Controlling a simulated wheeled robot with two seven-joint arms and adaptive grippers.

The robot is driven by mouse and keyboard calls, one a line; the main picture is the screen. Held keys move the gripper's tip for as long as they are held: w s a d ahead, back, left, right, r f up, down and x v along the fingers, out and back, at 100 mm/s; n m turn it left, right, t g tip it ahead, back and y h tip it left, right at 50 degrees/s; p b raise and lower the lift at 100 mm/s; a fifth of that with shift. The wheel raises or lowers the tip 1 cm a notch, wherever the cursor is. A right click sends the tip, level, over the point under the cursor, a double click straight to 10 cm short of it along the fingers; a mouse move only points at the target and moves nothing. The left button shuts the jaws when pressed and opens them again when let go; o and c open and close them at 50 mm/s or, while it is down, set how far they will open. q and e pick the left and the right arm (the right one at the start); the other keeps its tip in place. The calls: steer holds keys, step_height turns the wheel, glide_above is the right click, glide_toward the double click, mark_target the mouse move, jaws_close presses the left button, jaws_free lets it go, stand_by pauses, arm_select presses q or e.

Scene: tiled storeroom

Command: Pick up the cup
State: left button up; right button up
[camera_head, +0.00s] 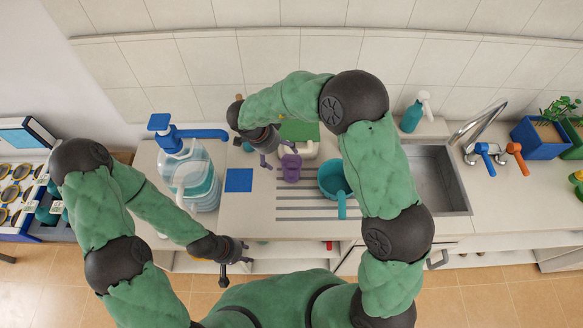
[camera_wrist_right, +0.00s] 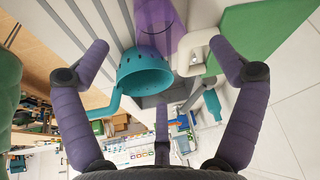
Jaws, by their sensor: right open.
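The purple cup (camera_head: 291,167) stands on the counter by the ribbed drainboard. In the right wrist view the see-through purple cup (camera_wrist_right: 158,25) shows at the top, cut off by the frame edge. My right gripper (camera_head: 276,153) is open, with its fingers just behind and to the left of the cup in the head view. In the wrist view its fingers (camera_wrist_right: 160,62) are spread and nothing is between them; the cup lies beyond them. My left gripper (camera_head: 234,268) hangs empty in front of the counter edge; its finger opening is too small to judge.
A teal strainer with a handle (camera_head: 333,180) stands right of the cup; it also shows in the wrist view (camera_wrist_right: 143,75). A green board (camera_head: 299,131) lies behind. A water dispenser (camera_head: 190,175) and blue square (camera_head: 239,180) are left, the sink (camera_head: 437,180) right.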

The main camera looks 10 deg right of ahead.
mark_target(284, 158)
steer(key=x, duration=0.5)
steer(key=shift+d+f+b, duration=0.1)
steer(key=shift+f+b, duration=0.05)
steer(key=shift+b, duration=0.25)
steer(key=shift+b+x, duration=0.5)
steer(key=shift+x, duration=2.1)
steer(key=shift+s, duration=0.15)
steer(key=c, duration=0.9)
